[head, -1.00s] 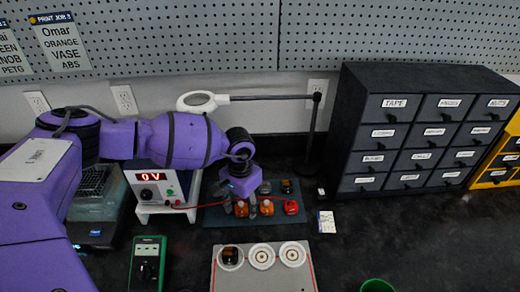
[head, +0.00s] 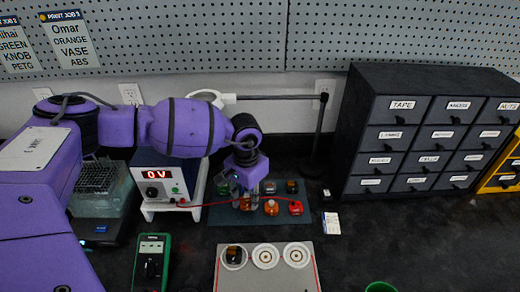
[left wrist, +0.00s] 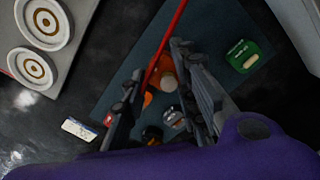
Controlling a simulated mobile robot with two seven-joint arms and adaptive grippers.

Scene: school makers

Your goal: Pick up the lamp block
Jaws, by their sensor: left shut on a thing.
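My left gripper (head: 246,192) points down over the blue-grey mat (head: 228,218). It is shut on an orange block (head: 245,203), which looks like the lamp block; its label cannot be read. In the left wrist view, my two dark fingers (left wrist: 158,92) stand on either side of this orange block (left wrist: 162,70). Whether it is clear of the mat is hard to tell. A second orange block (head: 271,208) and a red block (head: 295,207) sit to its right. My right gripper is not in view.
A green block (head: 222,187), a grey block (head: 269,187) and a dark block (head: 291,186) sit behind. A red wire (head: 208,203) runs from the power supply (head: 158,182) across the mat. A board with white rings (head: 265,256) lies in front; a drawer cabinet (head: 362,140) stands right.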

